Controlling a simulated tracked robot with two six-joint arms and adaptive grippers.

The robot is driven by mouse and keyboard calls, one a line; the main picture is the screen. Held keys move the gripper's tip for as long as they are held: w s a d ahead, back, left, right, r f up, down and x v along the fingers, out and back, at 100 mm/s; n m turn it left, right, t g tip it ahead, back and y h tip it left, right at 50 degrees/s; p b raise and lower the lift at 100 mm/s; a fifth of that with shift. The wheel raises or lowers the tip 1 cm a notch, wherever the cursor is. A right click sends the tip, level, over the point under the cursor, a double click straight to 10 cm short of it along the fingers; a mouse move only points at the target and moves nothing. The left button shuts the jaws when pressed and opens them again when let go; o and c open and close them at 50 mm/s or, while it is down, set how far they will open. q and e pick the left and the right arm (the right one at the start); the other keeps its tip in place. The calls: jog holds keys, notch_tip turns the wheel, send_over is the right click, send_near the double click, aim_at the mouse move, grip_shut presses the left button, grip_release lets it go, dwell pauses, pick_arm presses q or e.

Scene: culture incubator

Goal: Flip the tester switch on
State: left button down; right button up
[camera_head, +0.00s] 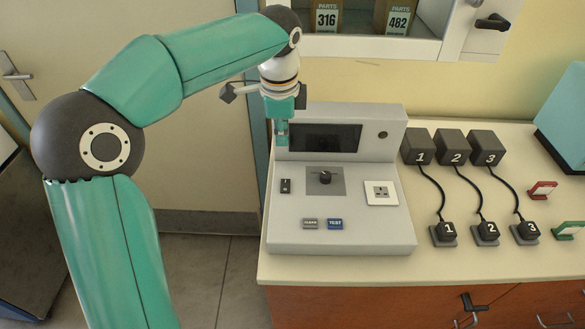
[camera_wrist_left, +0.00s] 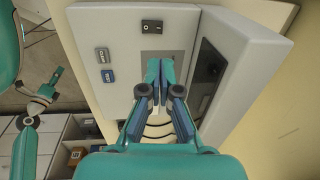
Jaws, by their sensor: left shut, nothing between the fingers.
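The tester (camera_head: 340,238) is a grey console with a sloped front panel and a dark screen (camera_head: 325,137). Its black rocker switch (camera_head: 286,186) is at the left of the panel; in the left wrist view the switch (camera_wrist_left: 152,26) is near the top, beyond the fingertips. My left gripper (camera_head: 282,138) points down in front of the screen's left edge, above and apart from the switch. In the left wrist view its fingers (camera_wrist_left: 160,70) are together and empty. What seems to be my right gripper (camera_wrist_left: 50,88) shows small at the left of that view, its fingers unclear.
The panel also has a black knob (camera_head: 325,178), a socket (camera_head: 381,192), a CLEAR button (camera_head: 310,223) and a blue TEST button (camera_head: 335,223). Several numbered black adapters with cables stand right of the tester. The counter's front strip (camera_head: 430,272) is clear.

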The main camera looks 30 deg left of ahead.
aim_at(285, 181)
pick_arm(q)
jog(key=f, duration=0.4)
jog(key=w+f, duration=0.1)
jog(key=f, duration=0.8)
jog(key=shift+w+a+f, duration=0.25)
jog(key=shift+f, duration=0.15)
